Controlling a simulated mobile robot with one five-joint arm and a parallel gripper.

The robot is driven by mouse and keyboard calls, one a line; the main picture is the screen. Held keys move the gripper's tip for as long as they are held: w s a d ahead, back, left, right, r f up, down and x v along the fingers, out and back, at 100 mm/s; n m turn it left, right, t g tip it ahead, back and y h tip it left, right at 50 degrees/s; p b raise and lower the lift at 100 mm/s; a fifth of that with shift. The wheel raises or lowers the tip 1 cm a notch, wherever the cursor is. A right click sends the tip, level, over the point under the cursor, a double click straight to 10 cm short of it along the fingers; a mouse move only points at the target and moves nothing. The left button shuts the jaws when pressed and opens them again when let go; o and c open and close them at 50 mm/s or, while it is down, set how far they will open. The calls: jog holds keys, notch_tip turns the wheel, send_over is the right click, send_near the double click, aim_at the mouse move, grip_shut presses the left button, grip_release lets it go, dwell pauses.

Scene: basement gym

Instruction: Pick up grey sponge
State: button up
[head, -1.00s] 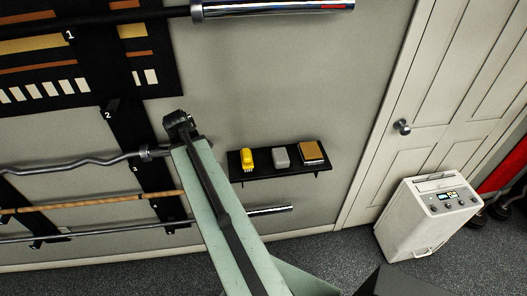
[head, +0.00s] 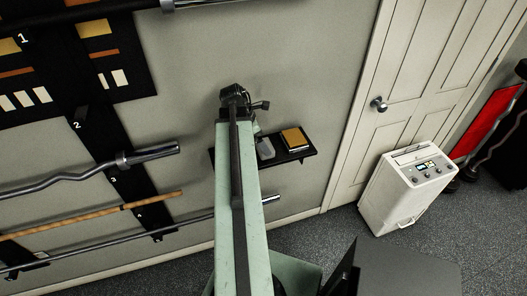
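The grey sponge (head: 265,150) sits on a small black wall shelf (head: 297,154), partly hidden by my arm's end. A tan and dark block (head: 294,139) lies to its right on the same shelf. My gripper (head: 259,105) is at the far end of my raised green arm, in front of the wall and near the shelf's left part. Its fingers are small and dark here, and I cannot tell whether they are open or shut. The left part of the shelf is largely hidden behind my arm.
A rack with bars (head: 90,172) hangs on the wall at left. A white appliance (head: 407,186) stands on the floor at right, before a closed door (head: 415,80). Speckled floor (head: 340,232) is clear between the wall and the appliance.

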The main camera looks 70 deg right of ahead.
jog(key=b+x, duration=0.4)
jog(key=x, duration=0.1)
jog(key=shift+w+d+f+b, duration=0.15)
jog(key=shift+w+b, duration=0.05)
jog(key=shift+b, duration=0.15)
jog(key=shift+c, duration=0.3)
jog(key=c, duration=1.2)
notch_tip(320, 180, up, 11)
jog(key=p, duration=1)
jog(key=shift+f+p, duration=0.2)
jog(key=shift+p, duration=0.1)
jog(key=shift+f, duration=0.15)
